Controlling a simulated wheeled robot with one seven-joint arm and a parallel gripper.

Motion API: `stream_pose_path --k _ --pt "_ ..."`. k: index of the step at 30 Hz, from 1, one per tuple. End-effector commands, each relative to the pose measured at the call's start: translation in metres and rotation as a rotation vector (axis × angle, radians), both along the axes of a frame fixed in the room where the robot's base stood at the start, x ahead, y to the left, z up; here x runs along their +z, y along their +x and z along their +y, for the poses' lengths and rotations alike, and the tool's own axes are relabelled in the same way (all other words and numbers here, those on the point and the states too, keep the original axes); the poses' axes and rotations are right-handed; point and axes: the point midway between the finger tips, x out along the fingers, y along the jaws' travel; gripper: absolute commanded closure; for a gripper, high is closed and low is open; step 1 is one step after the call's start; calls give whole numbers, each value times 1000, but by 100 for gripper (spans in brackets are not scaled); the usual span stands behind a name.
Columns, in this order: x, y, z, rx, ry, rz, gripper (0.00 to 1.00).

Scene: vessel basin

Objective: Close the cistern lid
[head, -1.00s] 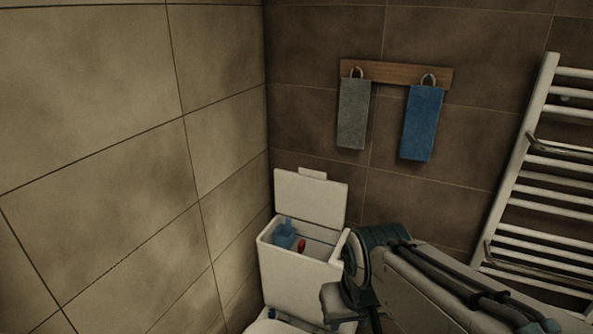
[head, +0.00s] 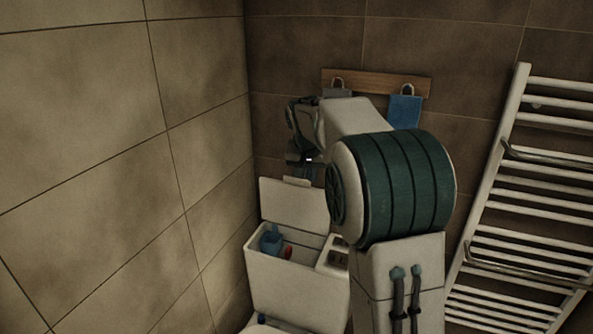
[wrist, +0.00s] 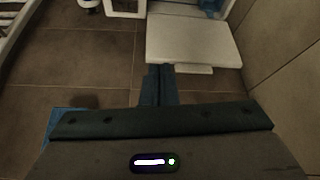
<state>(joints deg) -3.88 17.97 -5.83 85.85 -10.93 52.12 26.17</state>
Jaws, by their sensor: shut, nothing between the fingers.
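The white cistern (head: 295,288) stands in the corner with its top open, and a blue item (head: 270,240) and a small red part (head: 287,251) show inside. Its lid (head: 292,205) stands raised at the back, leaning towards the wall, with a small tab (head: 297,181) on its upper edge. My gripper (head: 308,172) is above and behind that edge, partly hidden by my arm. In the wrist view my gripper's fingers (wrist: 159,84) are together and empty, pointing down close to the lid's edge (wrist: 192,42), left of the tab (wrist: 195,69). I cannot tell whether they touch it.
A wooden rack (head: 375,82) on the back wall holds a grey towel, mostly hidden by my arm, and a blue towel (head: 404,112). A white towel radiator (head: 535,185) is at the right. The tiled wall (head: 100,150) is close on the left.

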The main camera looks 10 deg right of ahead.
Motion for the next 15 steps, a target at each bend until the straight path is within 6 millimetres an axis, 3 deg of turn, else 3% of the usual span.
stream_pose_path --k 1,3,9,15 --pt "-1 23 -1 -19 -9 -12 100" --pt "-2 51 -3 -50 -20 -36 100" --pt "-15 123 -5 -124 -53 -107 100" --pt "-29 168 -1 -171 -75 -168 100"
